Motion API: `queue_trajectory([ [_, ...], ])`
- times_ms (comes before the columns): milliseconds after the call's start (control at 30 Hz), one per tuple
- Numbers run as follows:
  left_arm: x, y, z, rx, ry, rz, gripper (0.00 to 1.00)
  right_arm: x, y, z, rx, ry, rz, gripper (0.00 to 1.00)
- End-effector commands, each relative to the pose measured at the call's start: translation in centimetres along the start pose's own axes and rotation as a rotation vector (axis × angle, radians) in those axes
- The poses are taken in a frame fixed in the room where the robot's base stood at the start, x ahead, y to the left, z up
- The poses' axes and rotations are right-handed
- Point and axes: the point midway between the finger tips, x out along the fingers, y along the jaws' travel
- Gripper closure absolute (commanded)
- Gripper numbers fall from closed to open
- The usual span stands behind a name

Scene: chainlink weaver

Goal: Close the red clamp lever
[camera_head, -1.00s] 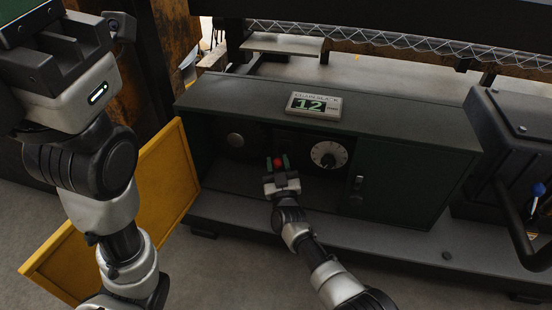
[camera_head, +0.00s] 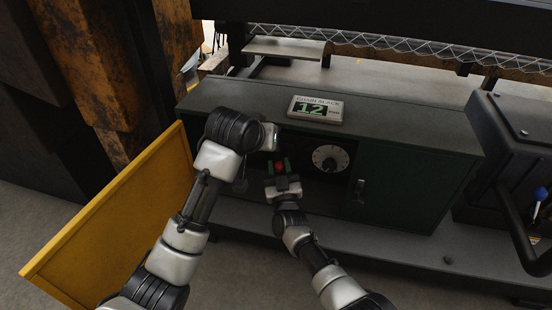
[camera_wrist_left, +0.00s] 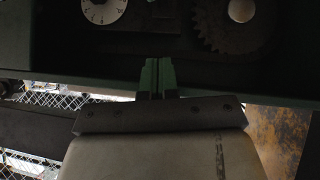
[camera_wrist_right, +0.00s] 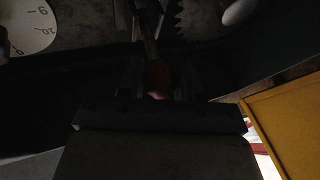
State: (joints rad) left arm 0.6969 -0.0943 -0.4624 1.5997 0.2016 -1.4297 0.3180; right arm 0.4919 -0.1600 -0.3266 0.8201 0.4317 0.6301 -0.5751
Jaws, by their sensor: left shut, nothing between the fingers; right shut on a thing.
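The red clamp lever (camera_head: 280,166) shows as a small red knob inside the dark opening of the green cabinet. My right gripper (camera_head: 280,167) is shut on this knob; in the right wrist view the red knob (camera_wrist_right: 158,76) sits between its fingers, with the lever's dark shaft running up from it. My left arm reaches over the cabinet's left part. In the left wrist view my left gripper (camera_wrist_left: 157,76) is shut and empty, in front of the dark opening.
A white dial (camera_head: 330,158) is right of the lever, and a toothed gear (camera_wrist_left: 222,28) shows in the left wrist view. A yellow door (camera_head: 115,220) stands open at left. A display reading 12 (camera_head: 314,110) sits on the green cabinet (camera_head: 415,146). A blue-knobbed lever (camera_head: 540,194) is far right.

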Motion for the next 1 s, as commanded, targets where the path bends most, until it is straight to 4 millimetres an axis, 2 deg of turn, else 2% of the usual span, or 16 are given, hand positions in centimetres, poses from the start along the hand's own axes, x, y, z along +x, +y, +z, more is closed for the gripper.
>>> queue_trajectory([
  [100,1.0,-0.3,1.8,-0.015,-0.100,-0.021,1.00,-0.1,-0.1,0.1,0.000,-0.002,-0.002,1.00],
  [200,1.6,-0.4,2.5,-0.019,-0.135,-0.029,1.00,-0.1,-0.1,0.1,0.000,-0.003,-0.002,1.00],
  [333,3.1,-0.4,2.8,-0.020,-0.140,-0.030,1.00,-0.1,-0.1,0.1,0.000,-0.003,-0.003,1.00],
  [700,9.1,-0.6,3.5,-0.018,-0.136,-0.030,1.00,-0.1,-0.1,0.1,0.000,-0.003,-0.003,1.00],
  [1000,11.1,-0.7,3.7,-0.018,-0.133,-0.030,1.00,-0.1,-0.2,0.1,0.000,-0.003,-0.003,1.00],
])
